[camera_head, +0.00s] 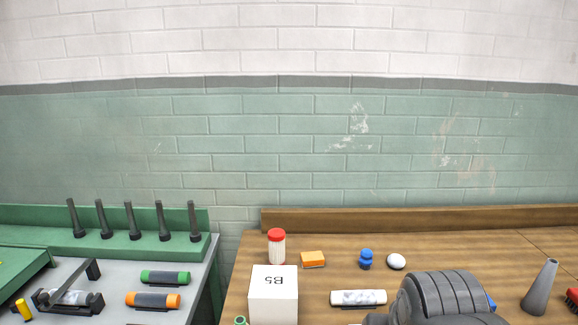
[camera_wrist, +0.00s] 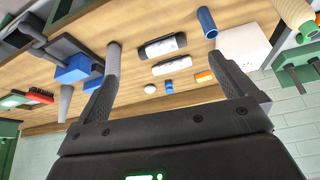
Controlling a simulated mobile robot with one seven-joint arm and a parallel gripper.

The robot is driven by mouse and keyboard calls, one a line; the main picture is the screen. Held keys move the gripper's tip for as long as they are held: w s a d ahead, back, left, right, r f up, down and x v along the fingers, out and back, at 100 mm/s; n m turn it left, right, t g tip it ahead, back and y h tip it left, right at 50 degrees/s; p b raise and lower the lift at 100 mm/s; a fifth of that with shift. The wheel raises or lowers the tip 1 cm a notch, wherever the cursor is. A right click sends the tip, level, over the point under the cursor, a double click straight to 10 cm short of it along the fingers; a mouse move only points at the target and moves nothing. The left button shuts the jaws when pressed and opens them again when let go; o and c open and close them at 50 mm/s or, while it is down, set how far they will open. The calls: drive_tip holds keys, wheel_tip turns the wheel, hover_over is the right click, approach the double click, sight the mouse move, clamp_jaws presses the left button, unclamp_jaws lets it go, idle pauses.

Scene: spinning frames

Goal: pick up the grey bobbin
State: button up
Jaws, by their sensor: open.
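A plain grey cylinder (camera_wrist: 114,60), which looks like the grey bobbin, stands on the wooden table in the wrist view. Its lower part is close to or behind the left finger, so I cannot tell whether they touch. In the head view I cannot see it; my arm covers part of that side of the table. My gripper (camera_wrist: 162,72) is open in the wrist view, its fingers wide apart with nothing held between them. The gripper itself does not show in the head view.
A grey cone (camera_head: 541,288) stands at the right. A blue bin (camera_wrist: 74,69) is beside the grey cylinder. White-wrapped rolls (camera_head: 358,297), a blue tube (camera_wrist: 207,22), a white box (camera_head: 273,300), a red-lidded jar (camera_head: 277,247) and an orange block (camera_head: 313,259) occupy the table.

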drive_tip(key=shift+s+a+f+n+y, duration=0.3)
drive_tip(key=shift+s+a+f+n, duration=0.15)
drive_tip(key=shift+s+f+n, duration=0.2)
drive_tip(key=c, duration=0.8)
drive_tip(key=shift+w, duration=0.1)
drive_tip(key=w+d+m+g, duration=0.1)
drive_tip(key=w+d, duration=0.4)
drive_tip(key=d, duration=0.1)
drive_tip(key=w+d+f+m+g, duration=0.1)
drive_tip(key=w+d+m+g, duration=0.1)
drive_tip(key=w+d, duration=0.3)
drive_tip(key=w+d+m+g, duration=0.1)
drive_tip(key=w+d+g, duration=0.1)
drive_tip(key=w+d, duration=0.4)
drive_tip(key=shift+d+f+m, duration=0.2)
drive_tip(key=shift+d+m, duration=0.05)
drive_tip(key=shift+d, duration=0.45)
drive_tip(key=shift+d+f, duration=0.15)
drive_tip(key=shift+d, duration=0.05)
wheel_tip(320, 180, down, 11)
drive_tip(key=shift+d+r, duration=0.15)
